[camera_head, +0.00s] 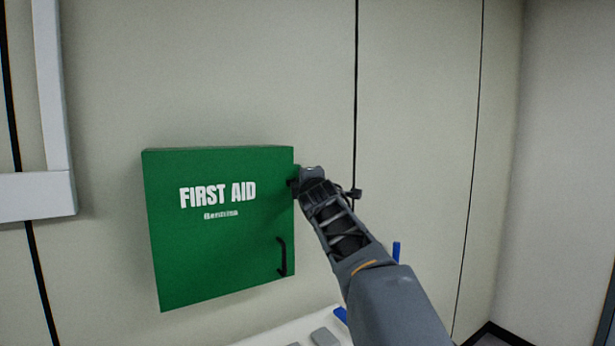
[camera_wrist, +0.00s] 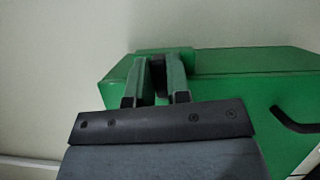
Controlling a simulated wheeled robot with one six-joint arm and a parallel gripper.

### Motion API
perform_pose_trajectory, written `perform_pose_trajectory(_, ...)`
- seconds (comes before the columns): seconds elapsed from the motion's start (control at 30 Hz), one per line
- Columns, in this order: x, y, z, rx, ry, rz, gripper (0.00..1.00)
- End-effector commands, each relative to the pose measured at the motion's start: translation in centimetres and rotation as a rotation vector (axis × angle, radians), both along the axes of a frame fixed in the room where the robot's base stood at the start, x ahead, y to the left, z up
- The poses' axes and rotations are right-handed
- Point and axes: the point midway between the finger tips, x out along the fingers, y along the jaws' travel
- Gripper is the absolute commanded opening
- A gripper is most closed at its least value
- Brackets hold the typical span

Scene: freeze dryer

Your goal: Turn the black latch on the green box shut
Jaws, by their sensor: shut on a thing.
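The green box (camera_head: 215,250) hangs on the wall at the left of the head view, with white "FIRST AID" lettering. Its door looks shut. It also shows behind my gripper in the wrist view (camera_wrist: 230,62). The black latch is at the upper part of the box's right edge. A little of it shows between my fingers in the wrist view (camera_wrist: 158,75); the rest is hidden, so I cannot tell its angle. My gripper (camera_head: 299,183) is at that edge, its two fingers (camera_wrist: 160,66) shut on the latch.
A black handle (camera_head: 282,257) stands out from the door's lower right. A white surface (camera_head: 290,331) with grey and blue items lies below the box. A pale frame (camera_head: 45,195) is on the wall at left. The wall right of my arm is clear.

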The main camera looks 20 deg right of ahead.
Motion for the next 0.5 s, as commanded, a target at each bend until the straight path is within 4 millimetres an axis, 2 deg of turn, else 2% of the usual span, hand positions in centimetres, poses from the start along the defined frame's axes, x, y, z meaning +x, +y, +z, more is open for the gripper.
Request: perform_pose_trajectory(0.5, 0.01, 0.02, -0.02, 0.102, 0.010, 0.001, 0.00)
